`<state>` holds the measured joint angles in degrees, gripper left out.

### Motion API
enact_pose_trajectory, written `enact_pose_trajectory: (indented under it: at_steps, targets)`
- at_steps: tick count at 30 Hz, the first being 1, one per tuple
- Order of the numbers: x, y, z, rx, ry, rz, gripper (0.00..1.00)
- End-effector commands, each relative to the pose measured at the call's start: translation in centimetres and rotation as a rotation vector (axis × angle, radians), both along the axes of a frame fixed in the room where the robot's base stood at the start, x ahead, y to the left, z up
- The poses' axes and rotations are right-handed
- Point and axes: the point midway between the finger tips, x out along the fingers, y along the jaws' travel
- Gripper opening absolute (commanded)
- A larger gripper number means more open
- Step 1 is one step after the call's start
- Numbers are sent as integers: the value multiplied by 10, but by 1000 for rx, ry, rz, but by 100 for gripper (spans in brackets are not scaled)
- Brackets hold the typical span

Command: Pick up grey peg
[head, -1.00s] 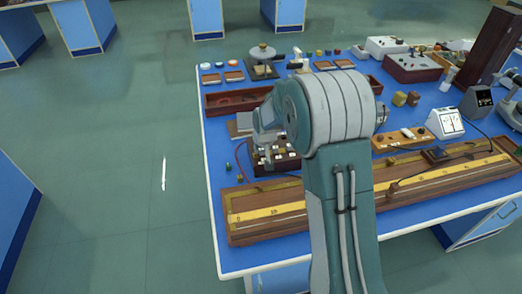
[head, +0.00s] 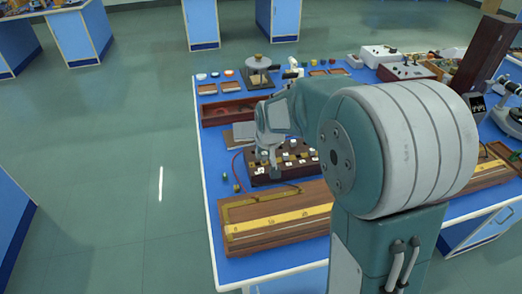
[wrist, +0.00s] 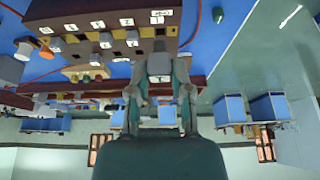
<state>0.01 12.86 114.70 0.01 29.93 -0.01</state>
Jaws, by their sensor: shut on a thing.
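The grey peg (wrist: 159,64) shows in the wrist view between the fingertips of my gripper (wrist: 160,88), at the edge of a dark brown block. My gripper is shut on it. The dark block (wrist: 88,21) carries several white labels and small pegs. In the head view my gripper (head: 267,157) is over the left end of the same block (head: 285,174). I cannot make out the grey peg in the head view. How deep the peg sits in the block is hidden.
A wooden board with a yellow scale (head: 275,226) lies in front of the block on the blue table (head: 225,157). A long red-brown tray (head: 222,117) lies behind. Green and brown knobs and a red wire are left of the block. Open floor lies left.

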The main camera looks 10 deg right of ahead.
Motion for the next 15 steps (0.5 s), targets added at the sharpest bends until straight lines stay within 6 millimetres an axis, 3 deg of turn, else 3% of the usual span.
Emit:
enact_pose_trajectory:
  at_steps: [9, 15]
  targets:
    - [-39, 0, 17, 0, -1, 0, 0]
    - [-54, 0, 24, 0, -1, 0, 0]
